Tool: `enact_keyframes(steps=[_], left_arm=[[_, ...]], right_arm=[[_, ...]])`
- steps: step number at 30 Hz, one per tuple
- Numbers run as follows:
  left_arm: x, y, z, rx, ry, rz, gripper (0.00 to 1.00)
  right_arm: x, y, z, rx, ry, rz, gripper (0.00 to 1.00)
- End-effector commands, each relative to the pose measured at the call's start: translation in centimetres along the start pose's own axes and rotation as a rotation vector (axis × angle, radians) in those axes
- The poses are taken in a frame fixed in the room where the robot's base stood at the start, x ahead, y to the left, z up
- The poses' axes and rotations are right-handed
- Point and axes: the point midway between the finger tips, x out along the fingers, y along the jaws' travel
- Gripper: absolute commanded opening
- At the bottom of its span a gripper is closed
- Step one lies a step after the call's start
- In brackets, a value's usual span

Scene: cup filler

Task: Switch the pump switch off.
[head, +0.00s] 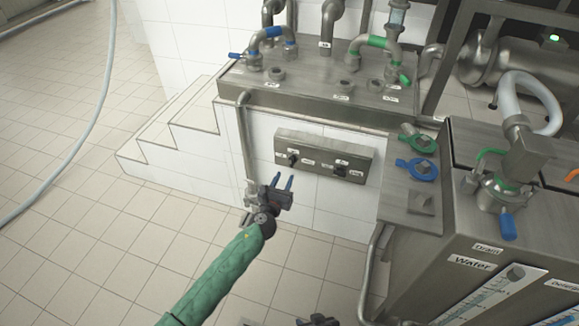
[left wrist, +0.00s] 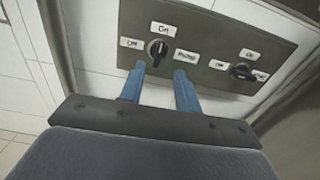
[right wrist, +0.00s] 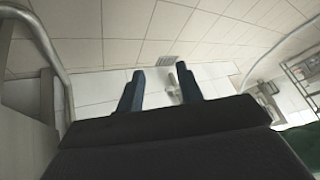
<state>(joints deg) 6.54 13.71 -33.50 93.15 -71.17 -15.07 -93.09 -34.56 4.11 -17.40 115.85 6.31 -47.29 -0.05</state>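A grey metal switch panel (head: 345,148) is on the white tiled wall, with two black rotary knobs. The left knob (left wrist: 157,50) stands near upright towards its "On" label; "Off" is on its left and a label that seems to read "Pump" on its right. The right knob (left wrist: 242,71) lies nearly level, with its own "On" and "Off" labels. My left gripper (head: 283,183) is open and empty, just in front of and below the left knob; its blue fingers (left wrist: 160,82) point at it, seemingly apart from it. My right gripper (right wrist: 160,80) is open and empty, pointing at the floor.
A steel counter (head: 310,102) with pipes and valves is above the panel. A steel tank (head: 475,235) with a shelf (head: 392,205) stands to the right. A vertical pipe (head: 246,140) runs left of the panel. Tiled steps (head: 170,130) and open floor are at left.

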Motion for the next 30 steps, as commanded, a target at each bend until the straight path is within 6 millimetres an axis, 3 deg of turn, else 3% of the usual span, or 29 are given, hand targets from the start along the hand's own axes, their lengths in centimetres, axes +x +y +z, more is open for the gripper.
enact_keyframes(steps=[5,18,30], left_arm=[[1.0,0.1,0.0,0.02,0.0,0.003,0.33],[6.8,0.1,0.0,0.016,0.0,0.004,0.33],[7.8,0.1,0.1,0.015,0.0,0.003,0.33]], right_arm=[[0.0,0.0,0.0,0.0,-0.001,0.0,0.36],[0.8,0.2,0.7,0.001,0.008,0.002,0.36],[1.0,0.2,0.9,0.001,0.01,0.001,0.36]])
